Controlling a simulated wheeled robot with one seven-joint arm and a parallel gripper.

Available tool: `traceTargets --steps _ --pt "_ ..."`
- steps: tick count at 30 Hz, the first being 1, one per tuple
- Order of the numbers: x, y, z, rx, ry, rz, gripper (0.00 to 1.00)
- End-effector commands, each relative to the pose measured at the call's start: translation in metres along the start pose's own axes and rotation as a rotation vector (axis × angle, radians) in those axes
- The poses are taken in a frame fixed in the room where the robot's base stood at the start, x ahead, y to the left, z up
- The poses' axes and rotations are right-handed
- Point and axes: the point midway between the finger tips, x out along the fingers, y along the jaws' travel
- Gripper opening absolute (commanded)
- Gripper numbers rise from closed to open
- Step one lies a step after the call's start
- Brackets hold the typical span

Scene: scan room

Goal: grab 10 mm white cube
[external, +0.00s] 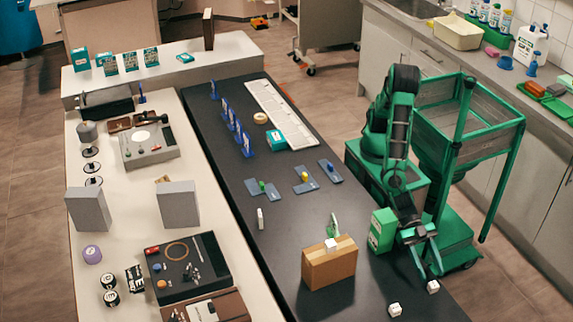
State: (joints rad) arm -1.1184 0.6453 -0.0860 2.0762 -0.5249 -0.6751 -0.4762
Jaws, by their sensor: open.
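A small white cube (433,287) with a dark mark lies near the right edge of the dark table. A second white cube (395,310) with a dark mark lies lower left of it, near the front. Which of them measures 10 mm cannot be read. A small white piece (332,243) also sits on top of a cardboard box. My gripper (430,272) points down with its teal fingers apart, just above the right-hand cube in the picture. Nothing shows between the fingers. Whether the fingertips are beside the cube or behind it cannot be told.
The cardboard box (329,268) stands left of my gripper. A green box (382,231) stands close beside my arm. A small white upright piece (260,219) and several blue-grey plates lie farther back. The dark table (290,215) has bare room between them.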

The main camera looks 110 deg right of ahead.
Motion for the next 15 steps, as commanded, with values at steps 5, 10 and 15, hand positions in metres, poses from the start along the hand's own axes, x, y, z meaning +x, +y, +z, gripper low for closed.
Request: traceTargets --steps 5,10,15 --pt "0.011 -0.001 0.028 0.002 -0.005 -0.001 0.45" --pt "0.034 -0.002 0.025 -0.002 -0.001 -0.002 0.45" --pt "0.040 0.000 0.025 0.001 -0.001 -0.001 0.45"
